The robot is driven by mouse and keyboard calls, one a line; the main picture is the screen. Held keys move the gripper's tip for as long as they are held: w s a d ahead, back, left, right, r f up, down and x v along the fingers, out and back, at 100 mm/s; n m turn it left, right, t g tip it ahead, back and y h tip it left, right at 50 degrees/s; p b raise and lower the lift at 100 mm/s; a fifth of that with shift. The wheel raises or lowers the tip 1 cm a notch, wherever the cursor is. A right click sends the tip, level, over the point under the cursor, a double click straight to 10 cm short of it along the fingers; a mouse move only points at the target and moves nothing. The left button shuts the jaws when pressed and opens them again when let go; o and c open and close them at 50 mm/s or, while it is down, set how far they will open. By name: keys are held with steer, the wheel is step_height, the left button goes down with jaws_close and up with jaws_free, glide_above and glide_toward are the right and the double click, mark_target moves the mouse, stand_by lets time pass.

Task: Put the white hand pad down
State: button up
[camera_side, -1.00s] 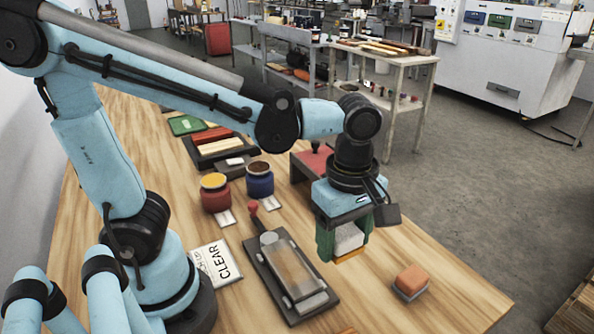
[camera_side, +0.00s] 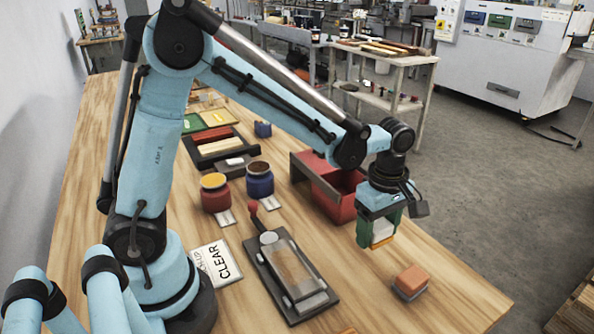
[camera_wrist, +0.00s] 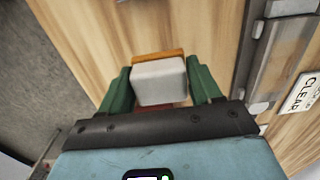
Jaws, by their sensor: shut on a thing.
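The white hand pad (camera_side: 382,231) is a pale block with a yellow-orange layer along its bottom edge. My gripper (camera_side: 380,240), with green fingers, is shut on it near the table's right edge, behind the orange pad. In the wrist view the white pad (camera_wrist: 159,82) sits between the two green fingers (camera_wrist: 160,90), its orange edge (camera_wrist: 158,56) showing beyond it. The pad looks held above the wooden table, though the gap under it is hard to judge.
An orange pad on a grey base (camera_side: 410,280) lies in front of my gripper. A red open bin (camera_side: 340,208) with a grey panel stands to its left. A dark framed tray (camera_side: 264,279), two jars and a CLEAR card (camera_side: 216,262) lie further left. Bare wood lies around the orange pad.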

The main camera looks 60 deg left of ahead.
mark_target(373, 243)
steer(key=shift+w+a+f, duration=0.65)
steer(key=shift+a+f, duration=0.1)
steer(key=shift+a, duration=0.15)
steer(key=shift+f, duration=1.95)
steer(key=shift+f, duration=0.4)
